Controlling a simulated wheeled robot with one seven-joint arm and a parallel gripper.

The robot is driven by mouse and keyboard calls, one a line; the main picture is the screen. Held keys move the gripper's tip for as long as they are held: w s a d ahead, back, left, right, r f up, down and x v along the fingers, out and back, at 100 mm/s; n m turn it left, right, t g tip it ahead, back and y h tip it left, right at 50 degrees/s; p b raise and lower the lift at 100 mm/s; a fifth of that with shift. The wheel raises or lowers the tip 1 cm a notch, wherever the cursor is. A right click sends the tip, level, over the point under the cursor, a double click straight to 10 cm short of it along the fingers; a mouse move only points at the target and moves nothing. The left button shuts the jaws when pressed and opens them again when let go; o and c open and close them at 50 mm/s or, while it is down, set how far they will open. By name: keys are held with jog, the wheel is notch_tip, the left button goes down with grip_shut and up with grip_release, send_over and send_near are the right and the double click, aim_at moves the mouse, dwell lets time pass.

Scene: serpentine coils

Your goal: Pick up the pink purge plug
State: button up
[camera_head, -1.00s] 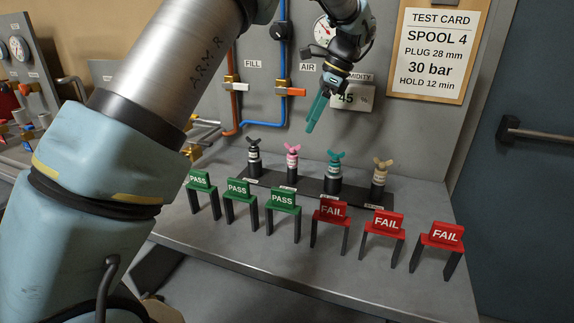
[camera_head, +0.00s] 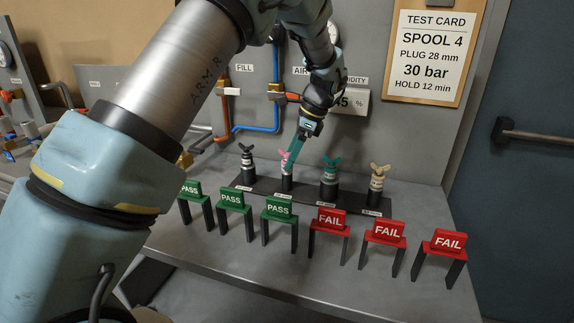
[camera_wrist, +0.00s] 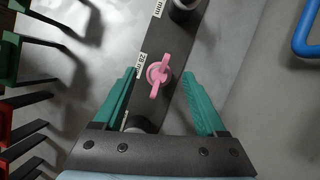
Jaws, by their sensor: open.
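The pink purge plug (camera_head: 286,170) stands upright on the black strip, second from the left in the row of plugs, with a pink winged top. In the wrist view the pink plug (camera_wrist: 158,76) shows from above, beside a "28 mm" label. My gripper (camera_head: 291,155) is right over it in the head view, its teal fingers partly hiding the plug's top. In the wrist view my gripper (camera_wrist: 158,88) is open, with one finger on each side of the pink plug and gaps on both sides. I cannot tell how far the fingertips are above it.
A black-topped plug (camera_head: 247,168) stands left of the pink one; a teal-topped plug (camera_head: 329,180) and a tan-topped plug (camera_head: 377,184) stand right. Green PASS stands (camera_head: 232,200) and red FAIL stands (camera_head: 385,232) line the front. Blue pipe (camera_wrist: 308,35) runs at the wall.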

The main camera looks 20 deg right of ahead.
jog(key=shift+x, duration=1.3)
jog(key=shift+c, duration=0.4)
grip_shut()
